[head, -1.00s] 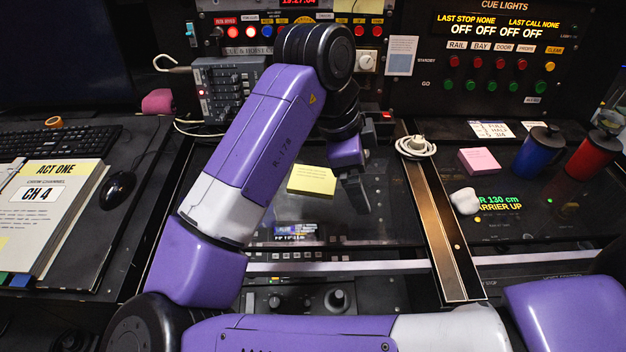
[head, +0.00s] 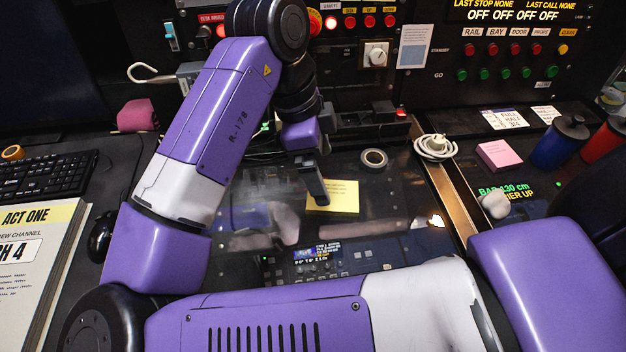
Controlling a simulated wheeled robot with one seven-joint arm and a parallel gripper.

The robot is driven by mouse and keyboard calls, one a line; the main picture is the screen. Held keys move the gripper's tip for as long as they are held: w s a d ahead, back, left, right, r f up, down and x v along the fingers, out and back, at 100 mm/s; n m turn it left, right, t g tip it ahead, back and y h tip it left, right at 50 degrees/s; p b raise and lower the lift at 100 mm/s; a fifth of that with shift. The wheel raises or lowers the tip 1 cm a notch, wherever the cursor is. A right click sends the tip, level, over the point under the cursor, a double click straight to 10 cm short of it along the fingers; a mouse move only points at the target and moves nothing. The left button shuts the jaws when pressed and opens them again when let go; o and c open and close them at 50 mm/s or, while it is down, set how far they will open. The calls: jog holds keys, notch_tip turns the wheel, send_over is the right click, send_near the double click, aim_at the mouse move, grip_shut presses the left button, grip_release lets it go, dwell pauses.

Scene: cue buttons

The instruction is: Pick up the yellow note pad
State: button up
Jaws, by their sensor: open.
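The yellow note pad (head: 341,198) lies on the dark glossy desk panel in the middle of the head view, with faint writing on its top sheet. My gripper (head: 318,198) points down at the pad's left part and covers some of it. One dark finger shows clearly; the other is hidden behind it. The gripper is open, with nothing seen between its fingers. I cannot tell whether the fingertip touches the pad or hovers just above it.
A tape roll (head: 373,158) lies behind the pad. To the right are a coiled white cable (head: 435,147), a pink note pad (head: 498,154) and a blue bottle (head: 560,142). A control panel (head: 318,254) sits in front. The glossy surface right of the pad is clear.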

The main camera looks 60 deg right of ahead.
aim_at(332, 194)
jog(key=shift+w+f, duration=0.15)
jog(key=shift+w, duration=0.15)
jog(key=shift+d+f, duration=0.1)
jog(key=shift+f, duration=0.2)
jog(key=shift+x, duration=3.45)
jog(key=shift+s+d, duration=0.15)
jog(key=shift+d, duration=0.05)
jog(key=c, duration=1.5)
jog(key=shift+r, duration=0.15)
notch_tip(332, 194, up, 20)
jog(key=p, duration=0.2)
